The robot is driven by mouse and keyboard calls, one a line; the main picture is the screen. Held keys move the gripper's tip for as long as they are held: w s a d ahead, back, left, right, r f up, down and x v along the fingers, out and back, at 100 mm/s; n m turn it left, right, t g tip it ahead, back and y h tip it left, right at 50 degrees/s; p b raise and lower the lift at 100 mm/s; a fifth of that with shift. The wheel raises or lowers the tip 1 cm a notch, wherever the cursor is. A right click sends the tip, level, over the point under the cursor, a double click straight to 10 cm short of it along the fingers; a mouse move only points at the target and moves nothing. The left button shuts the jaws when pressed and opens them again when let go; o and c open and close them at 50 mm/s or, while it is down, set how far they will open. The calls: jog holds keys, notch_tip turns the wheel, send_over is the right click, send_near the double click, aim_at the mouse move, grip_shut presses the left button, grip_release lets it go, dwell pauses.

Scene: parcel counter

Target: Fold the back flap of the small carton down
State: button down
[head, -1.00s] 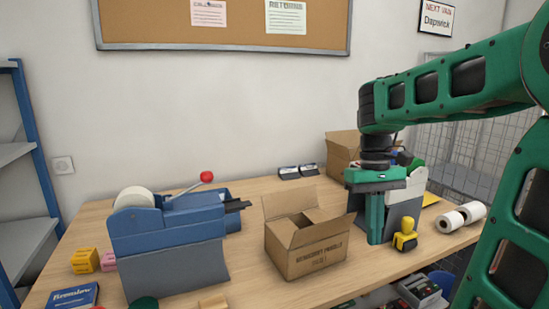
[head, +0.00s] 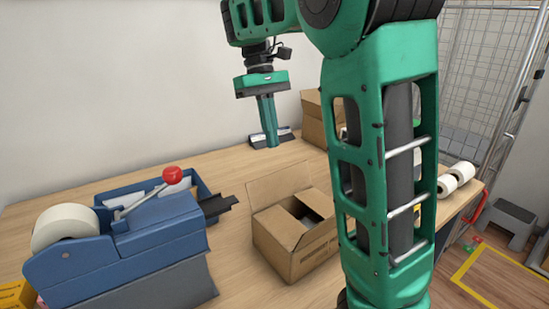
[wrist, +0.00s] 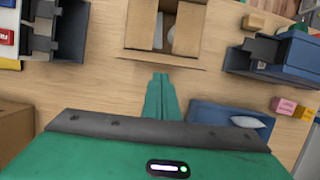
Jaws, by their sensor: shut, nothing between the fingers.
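The small carton (head: 290,248) stands open on the counter in the head view. Its back flap (head: 280,186) stands up, leaning away. The side flaps look turned inward, with a gap between them showing pale contents. In the wrist view the carton (wrist: 165,48) is at the top, and its back flap (wrist: 160,61) is a thin strip along the edge nearest me. My gripper (head: 270,146) is shut and empty, pointing down behind and above the carton, apart from the flap. Its fingertips (wrist: 160,76) show just short of the flap in the wrist view.
A blue tape dispenser (head: 140,245) with a red-knobbed lever stands left of the carton. A blue tray (wrist: 205,110) lies behind it. A larger carton (head: 315,120) stands at the back right, and white rolls (head: 447,185) lie at the right. My arm hides part of the counter's right side.

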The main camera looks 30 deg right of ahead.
jog(key=shift+w+x, duration=0.6)
jog(key=shift+x, duration=3.45)
jog(key=s, duration=0.4)
jog(key=shift+s+a+r, duration=0.1)
jog(key=shift+s+r, duration=0.25)
jog(key=shift+s+f, duration=1.9)
jog(key=shift+s, duration=0.2)
jog(key=shift+f, duration=0.15)
notch_tip(320, 180, up, 9)
jog(key=shift+f, duration=0.2)
